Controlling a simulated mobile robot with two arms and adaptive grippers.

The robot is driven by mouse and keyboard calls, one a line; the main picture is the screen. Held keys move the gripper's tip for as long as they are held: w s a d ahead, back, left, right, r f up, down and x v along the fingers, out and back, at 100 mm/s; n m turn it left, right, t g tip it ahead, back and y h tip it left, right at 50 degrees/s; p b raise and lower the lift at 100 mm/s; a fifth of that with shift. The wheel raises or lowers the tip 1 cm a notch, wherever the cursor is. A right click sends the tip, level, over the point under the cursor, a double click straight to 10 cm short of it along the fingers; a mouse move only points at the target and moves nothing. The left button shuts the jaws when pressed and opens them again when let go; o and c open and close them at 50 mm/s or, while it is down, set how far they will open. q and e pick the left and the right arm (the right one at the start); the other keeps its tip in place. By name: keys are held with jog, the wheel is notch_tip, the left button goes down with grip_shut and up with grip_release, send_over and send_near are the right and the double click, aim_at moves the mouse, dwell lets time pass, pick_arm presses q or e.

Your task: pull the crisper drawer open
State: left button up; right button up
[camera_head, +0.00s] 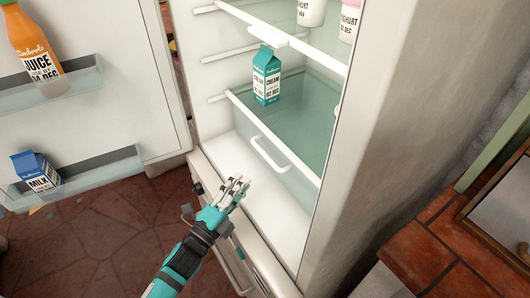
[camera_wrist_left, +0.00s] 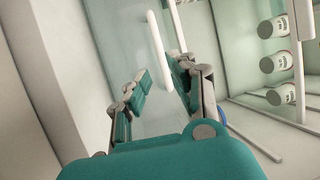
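The crisper drawer (camera_head: 296,178) is a clear, greenish drawer at the bottom of the open fridge, under a white-edged shelf; it looks closed. Its white bar handle (camera_head: 270,154) runs across its front. The handle also shows in the left wrist view (camera_wrist_left: 157,45), beyond and between the fingertips. My left gripper (camera_head: 236,186) is in front of the drawer, below and left of the handle. In the left wrist view its fingers (camera_wrist_left: 160,82) are apart with nothing between them, and I see no contact with the handle. My right gripper is in neither view.
The fridge door (camera_head: 110,70) stands open at left, with a juice bottle (camera_head: 36,50) and milk carton (camera_head: 36,170) in its racks. A cream carton (camera_head: 267,75) stands on the shelf above the drawer. Yoghurt cups (camera_head: 311,10) stand higher. The fridge side wall (camera_head: 375,130) bounds the right.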

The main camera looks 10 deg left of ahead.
aim_at(265, 153)
pick_arm(q)
jog(key=p+x, duration=0.1)
jog(key=x, duration=1)
jog(key=shift+w+d+r, duration=0.1)
jog(key=shift+w+d, duration=0.05)
jog(key=shift+w, duration=0.05)
jog(key=shift+c, duration=0.4)
grip_shut()
